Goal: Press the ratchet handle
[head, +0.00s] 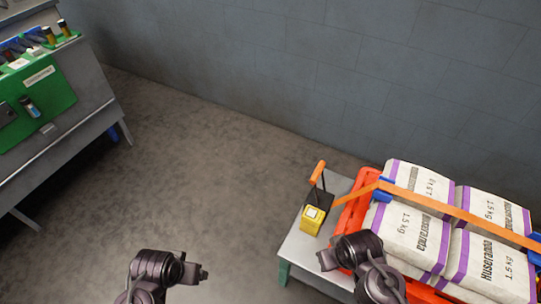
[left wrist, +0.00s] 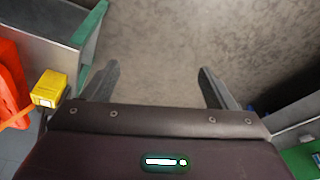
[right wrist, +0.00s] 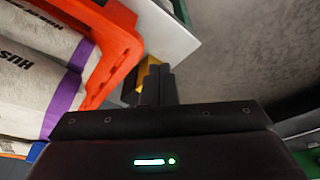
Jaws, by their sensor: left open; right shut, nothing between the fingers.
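The ratchet has an orange handle (head: 318,172) standing up at a tilt above a black body (head: 317,199) and a yellow block (head: 312,220), at the left end of the table. The yellow block also shows in the left wrist view (left wrist: 48,88). An orange strap (head: 430,201) runs from the ratchet across the sacks. My right gripper (head: 326,260) is shut and empty, in front of the yellow block. In the right wrist view its closed fingers (right wrist: 156,82) partly hide something yellow; no handle is discernible there. My left gripper (head: 203,273) is open and empty, over the floor left of the table.
White sacks (head: 410,229) with purple bands lie on a red pallet (head: 361,200) on a grey table (head: 299,245). Blue corner guards (head: 382,196) sit under the strap. A workbench with a green panel (head: 48,105) stands far left. The floor (head: 190,170) between is clear.

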